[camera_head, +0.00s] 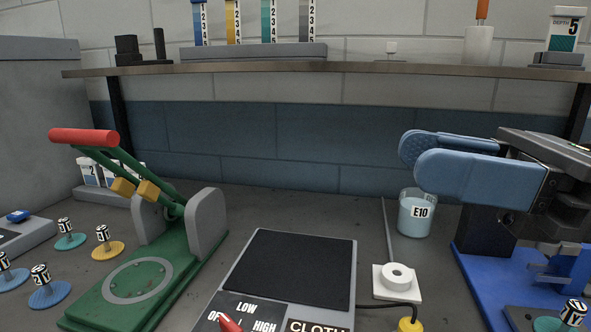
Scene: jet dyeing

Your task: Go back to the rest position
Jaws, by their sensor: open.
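My gripper (418,160) is at the right in the head view, reaching in from the right edge with its two blue fingers pointing left. The fingers are apart, with nothing seen between them. It appears in front of the back wall, above the worktop. A glass beaker marked E10 (415,213) with pale blue liquid stands below the fingertips in the picture. The gripper partly covers the top of a blue stand (470,275).
A green lever press (150,270) with a red handle stands at left, near several small labelled weights (102,243). A heating plate (290,270) sits front centre, with a white ring piece (397,278) beside it. A shelf (340,67) spans the back.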

